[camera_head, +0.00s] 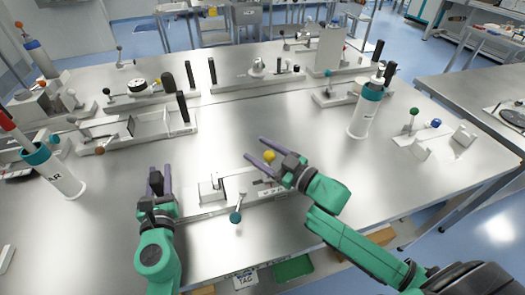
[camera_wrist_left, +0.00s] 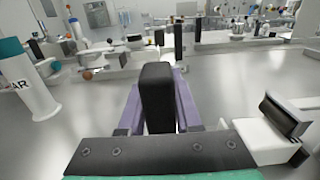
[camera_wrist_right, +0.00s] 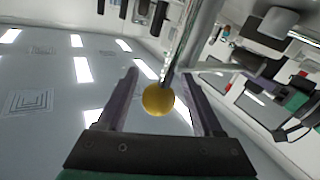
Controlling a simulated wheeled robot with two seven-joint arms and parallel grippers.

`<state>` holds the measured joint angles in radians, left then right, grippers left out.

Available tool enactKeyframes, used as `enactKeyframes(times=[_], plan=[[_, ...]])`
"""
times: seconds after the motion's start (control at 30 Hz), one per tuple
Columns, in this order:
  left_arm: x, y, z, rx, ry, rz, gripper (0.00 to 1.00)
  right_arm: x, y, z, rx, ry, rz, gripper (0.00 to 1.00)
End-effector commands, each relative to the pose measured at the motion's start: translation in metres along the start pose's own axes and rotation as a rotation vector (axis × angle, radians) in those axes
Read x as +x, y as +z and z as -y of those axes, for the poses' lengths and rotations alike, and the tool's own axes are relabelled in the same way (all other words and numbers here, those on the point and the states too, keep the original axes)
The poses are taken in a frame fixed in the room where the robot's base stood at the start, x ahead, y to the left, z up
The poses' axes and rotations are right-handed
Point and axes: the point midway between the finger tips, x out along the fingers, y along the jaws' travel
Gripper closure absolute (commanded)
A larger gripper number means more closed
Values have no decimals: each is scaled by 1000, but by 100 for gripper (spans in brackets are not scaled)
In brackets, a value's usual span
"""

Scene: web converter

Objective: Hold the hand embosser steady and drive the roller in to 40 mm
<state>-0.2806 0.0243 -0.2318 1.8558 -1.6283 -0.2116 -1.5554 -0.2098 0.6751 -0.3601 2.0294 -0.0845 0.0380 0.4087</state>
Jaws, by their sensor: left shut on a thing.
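The hand embosser (camera_head: 255,187) is a pale grey fixture on the near middle of the steel table, with a teal knob (camera_head: 236,217) at its front. A black upright handle (camera_wrist_left: 157,95) stands at its left end. My left gripper (camera_head: 158,172) is shut on this handle, its purple fingers on either side. A yellow ball knob (camera_head: 269,156) is by the embosser's right end. My right gripper (camera_head: 255,148) is open, with the ball between its fingers and gaps on both sides in the right wrist view (camera_wrist_right: 158,99). I cannot tell which part is the roller, and no scale is readable.
A white cylinder with a teal band (camera_head: 62,175) stands at the left, and another (camera_head: 365,110) at the right back. Several similar fixtures line the back, one being a grey tray fixture (camera_head: 135,130). The table between is mostly clear.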

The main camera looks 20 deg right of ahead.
Motion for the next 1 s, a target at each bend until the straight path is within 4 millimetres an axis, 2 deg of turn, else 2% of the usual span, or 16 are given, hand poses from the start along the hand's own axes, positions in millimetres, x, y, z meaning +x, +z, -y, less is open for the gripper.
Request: enactKeyframes(times=[0.03, 0.27, 0.37, 0.6, 0.8, 1.0], plan=[[-2, -12, 2, -1, -6, -22, 100, 0, 2, 0, 0, 1, 1, 32], [-2, -12, 1, -1, -5, -22, 100, -5, 2, 0, 0, 2, 3, 32], [-2, -12, 1, -1, -5, -22, 100, -19, 3, 0, 1, 1, 6, 32], [-2, -12, 1, -1, -4, -22, 100, -72, 3, 1, 2, 0, 6, 32], [-2, -12, 1, -1, -4, -22, 100, -109, 2, 1, 0, 1, 2, 32], [-2, -12, 1, 0, -3, -22, 100, -122, 0, 1, -2, 1, -1, 32]])
